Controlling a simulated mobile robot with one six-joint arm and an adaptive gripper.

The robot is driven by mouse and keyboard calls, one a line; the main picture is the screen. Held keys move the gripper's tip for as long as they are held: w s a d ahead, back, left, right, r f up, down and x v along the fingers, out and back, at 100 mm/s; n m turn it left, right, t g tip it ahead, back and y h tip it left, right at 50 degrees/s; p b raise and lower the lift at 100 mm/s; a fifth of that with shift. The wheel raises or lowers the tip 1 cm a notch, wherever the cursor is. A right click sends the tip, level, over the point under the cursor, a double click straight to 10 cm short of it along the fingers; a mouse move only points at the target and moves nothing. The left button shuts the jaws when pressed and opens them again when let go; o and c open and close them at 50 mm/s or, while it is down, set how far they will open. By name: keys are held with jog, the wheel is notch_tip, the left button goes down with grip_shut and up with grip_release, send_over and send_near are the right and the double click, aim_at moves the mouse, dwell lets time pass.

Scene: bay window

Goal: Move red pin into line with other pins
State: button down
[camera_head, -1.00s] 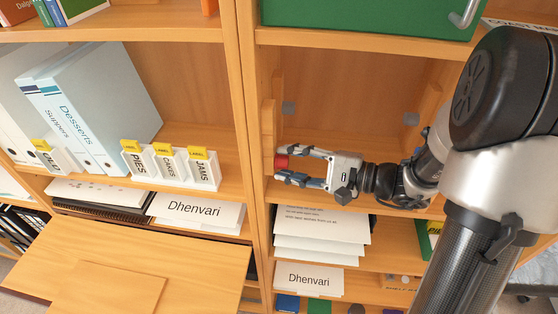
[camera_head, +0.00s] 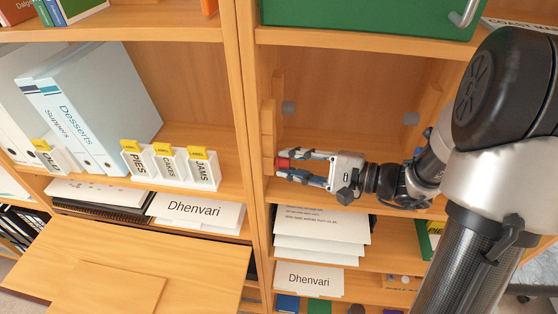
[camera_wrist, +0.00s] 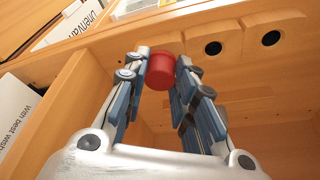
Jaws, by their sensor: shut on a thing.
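The red pin (camera_head: 283,164) is a short red cylinder at the left end of my gripper (camera_head: 289,165). My gripper is shut on it, inside the right-hand shelf bay close to the upright divider. In the wrist view the red pin (camera_wrist: 161,72) sits between the two fingertips, its round end showing. Beyond it, on a wooden strip, are two dark round spots (camera_wrist: 213,47); I cannot tell whether they are holes or pin ends. No other red pin shows.
The wooden divider (camera_head: 246,110) stands just left of the pin. Grey square pieces (camera_head: 288,107) are on the bay's back. A green box (camera_head: 365,14) is above, and paper sheets (camera_head: 320,235) lie below. The bay's back middle is clear.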

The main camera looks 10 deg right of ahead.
jog(key=shift+s+d, duration=0.15)
jog(key=shift+d, duration=0.35)
jog(key=shift+s+d, duration=0.2)
jog(key=shift+d, duration=0.45)
jog(key=shift+s+d, duration=0.2)
jog(key=shift+d, duration=0.4)
jog(key=s+d+r+n+t+y+p, duration=0.1)
jog(key=d+r+n+p, duration=0.1)
jog(key=d+r+n, duration=0.2)
jog(key=shift+s+d+r+n, duration=0.3)
jog(key=shift+r+n, duration=0.4)
jog(key=shift+r, duration=0.15)
jog(key=shift+f+b, duration=0.1)
jog(key=shift+b, duration=0.2)
jog(key=shift+w+a+b, duration=0.15)
jog(key=shift+w+a, duration=0.15)
jog(key=shift+a, duration=0.65)
jog(key=shift+w+a+b, duration=0.1)
jog(key=shift+w+a, duration=0.2)
jog(key=shift+a, duration=0.6)
jog(key=shift+w+a+b, duration=0.15)
jog(key=shift+w+a, duration=0.15)
jog(key=shift+a, duration=0.65)
jog(key=shift+b, duration=0.95)
